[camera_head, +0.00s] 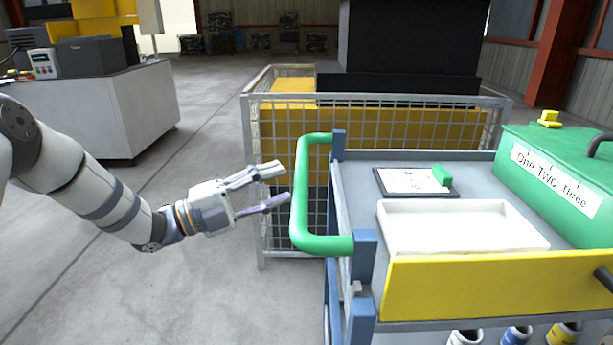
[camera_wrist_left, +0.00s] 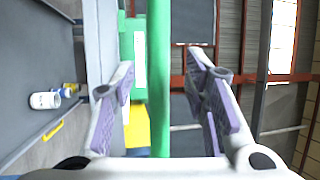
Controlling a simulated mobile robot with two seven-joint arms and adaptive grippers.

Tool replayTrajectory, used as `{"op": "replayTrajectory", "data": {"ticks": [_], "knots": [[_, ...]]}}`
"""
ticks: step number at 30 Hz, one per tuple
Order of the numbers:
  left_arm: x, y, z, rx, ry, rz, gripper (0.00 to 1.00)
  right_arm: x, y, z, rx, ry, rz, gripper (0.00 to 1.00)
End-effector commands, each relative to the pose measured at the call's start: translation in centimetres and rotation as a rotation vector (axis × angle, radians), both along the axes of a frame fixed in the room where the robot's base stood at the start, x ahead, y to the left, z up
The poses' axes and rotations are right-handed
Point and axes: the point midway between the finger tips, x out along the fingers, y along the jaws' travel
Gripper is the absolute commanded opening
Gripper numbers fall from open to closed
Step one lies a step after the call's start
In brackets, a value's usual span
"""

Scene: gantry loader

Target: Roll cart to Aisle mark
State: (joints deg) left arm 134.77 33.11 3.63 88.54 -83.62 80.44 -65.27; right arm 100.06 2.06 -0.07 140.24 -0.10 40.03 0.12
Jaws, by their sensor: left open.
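The cart (camera_head: 455,225) stands at the right of the head view, with a grey top and blue corner posts. Its green push handle (camera_head: 300,195) sticks out on the left side. My right gripper is out of view. I see no clear aisle mark.
A white tray (camera_head: 455,228), a clipboard (camera_head: 405,181) and a green case (camera_head: 555,178) sit on the cart. A wire-mesh cage (camera_head: 262,220) stands close behind the cart. A grey machine cabinet (camera_head: 95,105) is at the back left. The floor between is clear.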

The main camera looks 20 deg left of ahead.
Motion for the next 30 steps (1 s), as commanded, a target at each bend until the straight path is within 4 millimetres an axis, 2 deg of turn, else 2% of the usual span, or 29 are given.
{"op": "replayTrajectory", "data": {"ticks": [3,7,11,18,21,24,30], "knots": [[1.7,-2.2,0.4,0.0,0.002,-0.001,0.41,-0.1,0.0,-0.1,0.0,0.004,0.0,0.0],[3.0,-3.8,0.7,-0.001,0.004,-0.001,0.41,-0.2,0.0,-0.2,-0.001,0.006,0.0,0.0],[3.6,-4.6,0.9,-0.002,0.006,0.001,0.41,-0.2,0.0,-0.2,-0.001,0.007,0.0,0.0],[3.7,-4.6,1.0,-0.002,0.006,0.001,0.41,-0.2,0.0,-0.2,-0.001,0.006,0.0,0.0],[3.7,-4.6,1.0,-0.002,0.006,0.001,0.19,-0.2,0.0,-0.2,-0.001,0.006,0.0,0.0],[3.7,-4.6,1.0,-0.002,0.006,0.001,0.0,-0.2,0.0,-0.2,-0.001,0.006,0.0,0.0],[3.7,-4.6,1.0,-0.002,0.006,0.001,0.0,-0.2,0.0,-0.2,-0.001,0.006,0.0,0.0]]}}
